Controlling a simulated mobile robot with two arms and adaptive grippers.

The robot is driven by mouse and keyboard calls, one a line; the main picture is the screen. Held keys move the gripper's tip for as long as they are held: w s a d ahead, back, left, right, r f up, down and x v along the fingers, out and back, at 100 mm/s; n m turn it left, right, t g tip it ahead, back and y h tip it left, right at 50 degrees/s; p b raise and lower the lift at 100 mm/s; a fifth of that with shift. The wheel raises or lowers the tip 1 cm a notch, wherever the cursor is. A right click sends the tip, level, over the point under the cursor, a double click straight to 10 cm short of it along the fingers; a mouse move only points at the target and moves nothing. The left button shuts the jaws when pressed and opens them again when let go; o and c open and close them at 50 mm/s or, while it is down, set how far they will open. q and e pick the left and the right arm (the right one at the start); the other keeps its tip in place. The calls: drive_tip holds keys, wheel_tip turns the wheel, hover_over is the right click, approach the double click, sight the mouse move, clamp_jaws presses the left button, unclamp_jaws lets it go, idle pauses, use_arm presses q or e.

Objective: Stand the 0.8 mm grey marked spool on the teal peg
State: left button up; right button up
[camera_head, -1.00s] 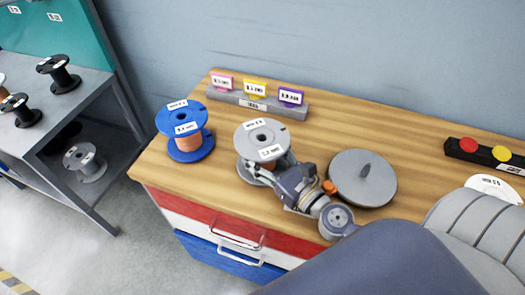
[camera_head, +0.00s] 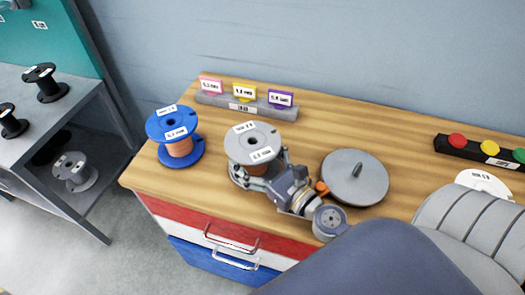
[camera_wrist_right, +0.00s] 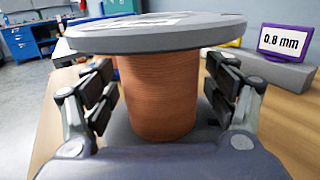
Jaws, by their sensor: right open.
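A grey spool (camera_head: 253,142) with copper wire and white labels on its top flange stands upright on the wooden worktop. My right gripper (camera_head: 262,172) is at its near side, between the flanges. In the right wrist view, the open fingers stand on either side of the copper winding (camera_wrist_right: 160,95), under the grey top flange (camera_wrist_right: 155,34). A small gap shows on the right side; contact on the left is unclear. A purple tag (camera_wrist_right: 284,42) reads 0.8 mm. I cannot make out a teal peg in these views. My left gripper is not in view.
A blue spool (camera_head: 175,137) stands left of the grey one. A grey disc with an upright pin (camera_head: 354,178) lies to the right. A grey rack with coloured tags (camera_head: 245,105) is behind. A black bar with coloured buttons (camera_head: 490,150) lies far right. A grey shelf (camera_head: 60,128) holds black spools.

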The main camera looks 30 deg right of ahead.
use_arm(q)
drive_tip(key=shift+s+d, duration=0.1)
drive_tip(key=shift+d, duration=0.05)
use_arm(e)
drive_tip(key=shift+s+r, duration=0.1)
drive_tip(key=shift+s, duration=0.05)
drive_tip(key=shift+s+d, duration=0.1)
drive_tip(key=shift+s, duration=0.3)
drive_tip(key=s, duration=0.2)
drive_tip(key=s+d, duration=0.1)
drive_tip(key=s, duration=0.2)
drive_tip(key=shift+s+d+f, duration=0.15)
drive_tip(key=shift+s+f, duration=0.1)
drive_tip(key=shift+s, duration=0.1)
drive_tip(key=shift+s+d, duration=0.15)
drive_tip(key=shift+s, duration=0.4)
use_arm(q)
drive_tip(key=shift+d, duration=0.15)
use_arm(e)
drive_tip(key=shift+r, duration=0.1)
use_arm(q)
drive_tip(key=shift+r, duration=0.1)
